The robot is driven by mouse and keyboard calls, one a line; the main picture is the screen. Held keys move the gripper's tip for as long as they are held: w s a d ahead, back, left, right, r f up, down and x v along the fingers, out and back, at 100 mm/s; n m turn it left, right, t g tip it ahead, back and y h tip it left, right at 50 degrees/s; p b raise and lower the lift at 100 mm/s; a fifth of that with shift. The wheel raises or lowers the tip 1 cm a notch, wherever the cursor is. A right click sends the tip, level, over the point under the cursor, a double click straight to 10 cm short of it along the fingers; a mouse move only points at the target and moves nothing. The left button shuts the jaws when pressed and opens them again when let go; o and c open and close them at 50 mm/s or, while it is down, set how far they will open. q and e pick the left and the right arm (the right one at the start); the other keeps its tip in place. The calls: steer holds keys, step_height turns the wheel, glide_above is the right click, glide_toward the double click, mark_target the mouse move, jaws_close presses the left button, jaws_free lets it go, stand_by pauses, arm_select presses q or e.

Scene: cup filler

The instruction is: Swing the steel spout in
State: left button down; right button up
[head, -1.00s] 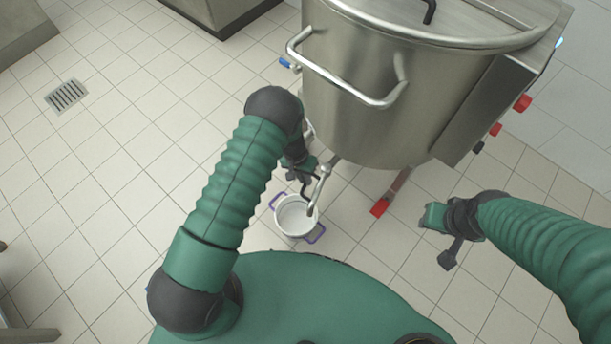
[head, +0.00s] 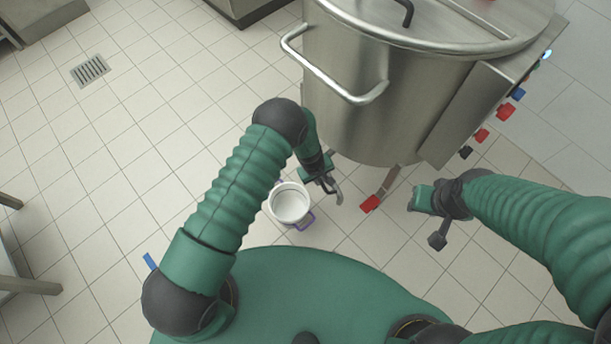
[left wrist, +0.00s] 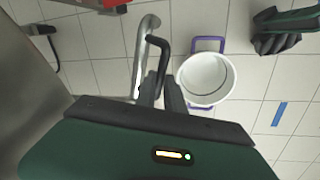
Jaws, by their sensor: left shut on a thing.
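The steel spout (head: 338,197) is a short curved tube below the big kettle, its end to the right of the white pot (head: 291,204) with purple handles. In the left wrist view the spout (left wrist: 145,38) curves beside a black bent handle (left wrist: 163,52), and the pot (left wrist: 208,79) stands apart from it on the right. My left gripper (head: 325,182) is shut on the black handle, which rises between its fingers (left wrist: 163,98). My right gripper (head: 430,215) hangs apart, right of the spout; its jaw gap cannot be made out.
The large steel kettle (head: 365,110) with a bar handle (head: 335,82) stands just beyond the left gripper. A red-ended lever (head: 371,203) sticks out low under it. Coloured knobs line its right side box. Tiled floor (head: 120,160) is open to the left.

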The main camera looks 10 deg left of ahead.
arm_select(q)
steer(key=shift+d+n, duration=0.3)
steer(key=shift+d, duration=0.35)
steer(key=d+n, duration=0.1)
steer(key=w+d+n, duration=0.1)
steer(key=n, duration=0.1)
arm_select(e)
steer(key=shift+w+a+r, duration=0.15)
steer(key=shift+a+r, duration=0.05)
steer(key=shift+a, duration=0.15)
arm_select(q)
steer(key=c, duration=1.5)
jaws_free()
steer(key=shift+o, duration=0.2)
steer(key=shift+a, duration=0.1)
